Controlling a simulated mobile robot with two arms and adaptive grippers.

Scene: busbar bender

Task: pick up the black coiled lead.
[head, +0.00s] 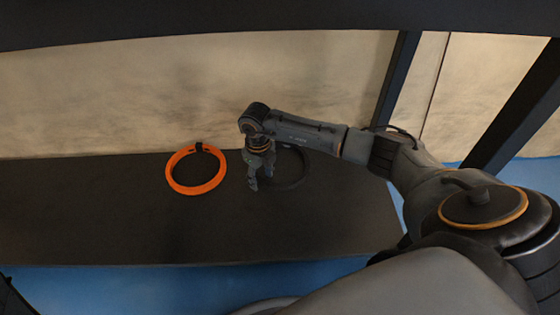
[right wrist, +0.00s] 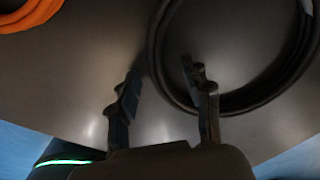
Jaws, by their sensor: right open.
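The black coiled lead (head: 304,172) lies flat on the dark shelf, partly hidden by my right arm and gripper. In the right wrist view the lead (right wrist: 252,101) shows as a ring at the upper right. My right gripper (head: 261,181) points down at the left side of the coil. In the right wrist view the gripper (right wrist: 161,68) is open, and the left side of the coil appears between its fingertips. I cannot tell whether either finger touches the lead. My left gripper is not in view.
An orange coiled lead (head: 170,179) with a black tie lies to the left of my right gripper on the dark shelf (head: 100,220). A beige wall (head: 120,100) stands behind. A dark upright post (head: 399,75) stands at the right. The left part of the shelf is clear.

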